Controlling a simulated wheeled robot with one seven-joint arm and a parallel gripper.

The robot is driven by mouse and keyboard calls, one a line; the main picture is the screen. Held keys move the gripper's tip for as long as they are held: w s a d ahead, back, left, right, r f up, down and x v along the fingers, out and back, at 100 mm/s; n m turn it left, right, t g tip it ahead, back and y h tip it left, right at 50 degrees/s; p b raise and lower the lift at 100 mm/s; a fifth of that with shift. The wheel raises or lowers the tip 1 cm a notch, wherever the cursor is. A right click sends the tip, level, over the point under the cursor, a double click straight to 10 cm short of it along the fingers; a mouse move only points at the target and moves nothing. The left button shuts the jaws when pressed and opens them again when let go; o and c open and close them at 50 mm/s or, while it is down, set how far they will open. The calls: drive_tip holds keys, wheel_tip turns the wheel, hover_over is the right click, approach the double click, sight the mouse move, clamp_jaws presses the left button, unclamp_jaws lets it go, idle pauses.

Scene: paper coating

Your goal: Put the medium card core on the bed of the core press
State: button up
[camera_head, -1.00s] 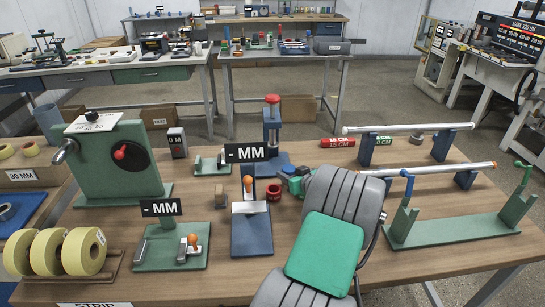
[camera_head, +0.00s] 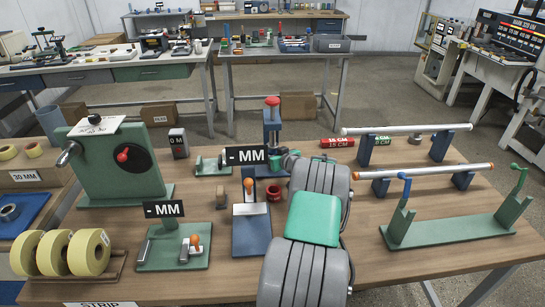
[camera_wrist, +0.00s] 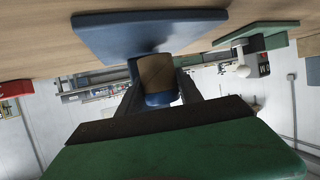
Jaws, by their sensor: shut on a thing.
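My gripper (camera_wrist: 160,92) is shut on a brown card core (camera_wrist: 155,74) in the wrist view, which looks upside down. The core is held in front of the blue post of the core press, close to its flat blue bed (camera_wrist: 145,32). I cannot tell whether the core touches the bed. In the head view the core press (camera_head: 272,128) is blue with a red knob, at the back middle of the table.
A blue stand with an orange handle (camera_head: 251,225) and a red ring (camera_head: 273,193) are in front of the press. A green-based rod holder (camera_head: 455,230) is at right.

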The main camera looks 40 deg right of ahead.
drive_tip(key=shift+f, duration=0.55)
drive_tip(key=shift+s, duration=0.1)
drive_tip(key=shift+f, duration=0.2)
drive_tip(key=o, duration=1.3)
drive_tip(key=shift+r+p, duration=0.3)
drive_tip(key=b+v, duration=0.2)
drive_tip(key=v, duration=1)
drive_tip(key=shift+f, duration=0.15)
